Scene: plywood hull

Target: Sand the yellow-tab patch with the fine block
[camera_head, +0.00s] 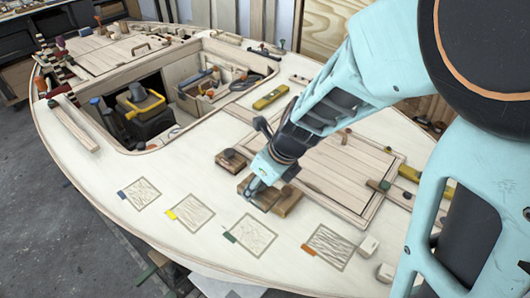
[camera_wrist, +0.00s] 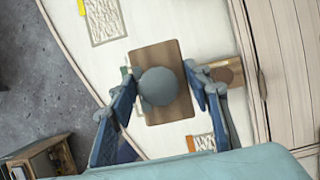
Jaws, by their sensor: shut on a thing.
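My gripper (camera_head: 257,188) is shut on the grey knob (camera_wrist: 158,86) of a wooden sanding block (camera_wrist: 172,55). The block also shows below the fingers in the head view (camera_head: 265,201). I cannot tell whether it touches the deck, and no grit mark is readable. The yellow-tab patch (camera_head: 192,214) is a scribbled square on the pale deck, left of my gripper in the head view. Its yellow tab (camera_head: 170,215) is at its left side. In the wrist view the patch (camera_wrist: 106,20) lies at the top left, apart from the block.
Blue-tab (camera_head: 142,193), green-tab (camera_head: 252,235) and orange-tab (camera_head: 328,247) patches lie along the deck. Another knobbed block (camera_head: 232,161) sits behind my gripper, and one (camera_head: 287,203) sits just right of it. A hatch (camera_head: 345,178) lies to the right. An open cockpit (camera_head: 160,115) is at the left.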

